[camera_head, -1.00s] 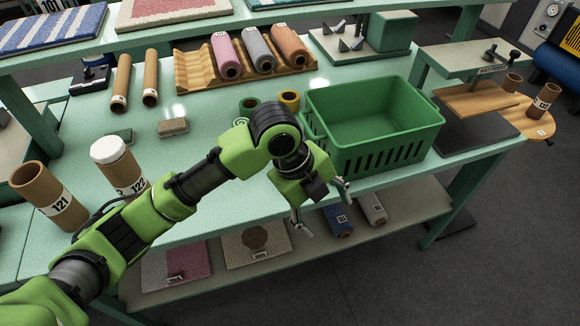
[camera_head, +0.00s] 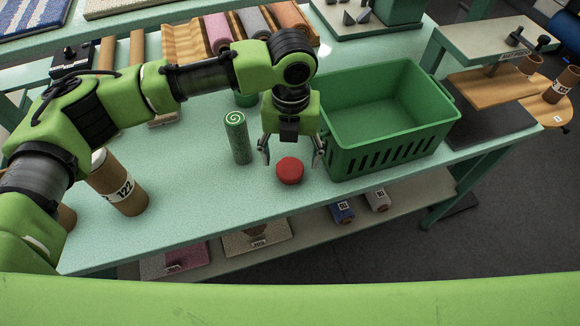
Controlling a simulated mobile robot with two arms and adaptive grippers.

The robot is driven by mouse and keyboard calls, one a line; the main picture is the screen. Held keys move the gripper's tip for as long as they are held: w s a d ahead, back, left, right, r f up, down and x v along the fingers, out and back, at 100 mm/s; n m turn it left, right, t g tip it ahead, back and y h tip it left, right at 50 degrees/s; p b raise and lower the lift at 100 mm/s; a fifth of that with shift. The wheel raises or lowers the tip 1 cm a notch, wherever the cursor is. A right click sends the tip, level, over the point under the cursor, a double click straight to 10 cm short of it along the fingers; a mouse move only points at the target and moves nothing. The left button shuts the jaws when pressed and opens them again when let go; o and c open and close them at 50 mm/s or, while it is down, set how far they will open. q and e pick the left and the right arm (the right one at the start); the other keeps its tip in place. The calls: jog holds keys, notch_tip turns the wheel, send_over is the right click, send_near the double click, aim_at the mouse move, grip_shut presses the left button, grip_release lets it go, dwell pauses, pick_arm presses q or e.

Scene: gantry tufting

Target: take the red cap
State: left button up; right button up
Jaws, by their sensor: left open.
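The red cap (camera_head: 290,171) is a small round red piece near the front edge of the green worktable (camera_head: 200,215), left of the green crate. My left gripper (camera_head: 291,150) points down just behind and above the cap in the picture. Its two fingers are spread, one on each side of the cap's line, with nothing between them. I cannot tell the exact height of the fingertips over the cap. No contact with the cap shows. My right gripper is not in view.
A green crate (camera_head: 341,164), empty, stands close to the right finger. A green cylinder with a swirled top (camera_head: 240,145) stands left of the gripper. A brown tube marked 122 (camera_head: 124,192) is further left. The table front between tube and cap is clear.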

aim_at(290, 168)
pick_arm(q)
jog(key=f, duration=0.1)
jog(key=f+p, duration=0.1)
jog(key=f, duration=0.1)
jog(key=shift+w+a, duration=0.1)
jog(key=shift+w, duration=0.25)
jog(key=f, duration=0.1)
jog(key=f+p, duration=0.1)
jog(key=shift+w+f, duration=0.2)
jog(key=shift+f, duration=0.55)
jog(key=c, duration=1)
jog(key=shift+c, duration=0.5)
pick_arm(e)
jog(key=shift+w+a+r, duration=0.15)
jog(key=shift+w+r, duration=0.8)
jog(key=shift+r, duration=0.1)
pick_arm(q)
jog(key=shift+r, duration=0.1)
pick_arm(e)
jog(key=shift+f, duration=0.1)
